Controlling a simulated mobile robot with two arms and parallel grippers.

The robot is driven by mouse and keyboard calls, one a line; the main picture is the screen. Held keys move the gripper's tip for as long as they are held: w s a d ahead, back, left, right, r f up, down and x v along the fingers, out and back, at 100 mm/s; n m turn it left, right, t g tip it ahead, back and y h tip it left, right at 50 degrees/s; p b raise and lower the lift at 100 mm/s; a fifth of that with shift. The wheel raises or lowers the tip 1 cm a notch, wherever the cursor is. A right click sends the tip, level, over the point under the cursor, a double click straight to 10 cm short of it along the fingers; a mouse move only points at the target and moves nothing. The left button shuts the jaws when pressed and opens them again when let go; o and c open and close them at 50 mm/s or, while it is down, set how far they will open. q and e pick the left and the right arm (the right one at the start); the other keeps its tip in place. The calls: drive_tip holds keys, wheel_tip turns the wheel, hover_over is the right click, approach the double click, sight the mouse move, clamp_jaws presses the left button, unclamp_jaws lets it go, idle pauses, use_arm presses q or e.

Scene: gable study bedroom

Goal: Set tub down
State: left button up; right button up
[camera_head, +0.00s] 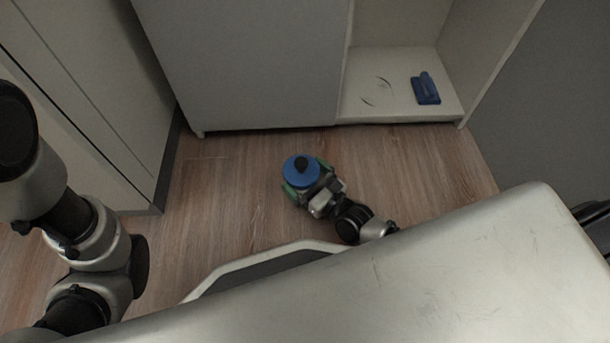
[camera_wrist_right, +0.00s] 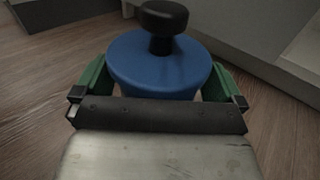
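The tub has a round blue lid with a black knob. In the head view the tub (camera_head: 298,174) is at the middle, over the wood floor in front of the cabinet. In the right wrist view the tub (camera_wrist_right: 155,66) sits upright between the green fingers. My right gripper (camera_head: 304,172) has a finger on each side of the tub and appears shut on it; the right wrist view shows this gripper (camera_wrist_right: 158,80) close up. Whether the tub's base touches the floor is hidden. My left arm is at the left of the head view, but its gripper is out of view.
A white cabinet (camera_head: 255,65) stands behind the tub. Its open compartment (camera_head: 385,108) at the right holds a blue object (camera_head: 425,88) and dark curved marks. Another pale cabinet (camera_head: 95,90) is at the left. The wood floor (camera_head: 225,190) around the tub is clear.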

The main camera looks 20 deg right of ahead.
drive_tip(key=shift+r, duration=0.15)
drive_tip(key=p+v, duration=0.5)
drive_tip(key=v, duration=0.6)
drive_tip(key=shift+s+r, duration=0.1)
drive_tip(key=shift+s, duration=0.05)
drive_tip(key=shift+s+d, duration=0.25)
drive_tip(key=shift+s, duration=0.1)
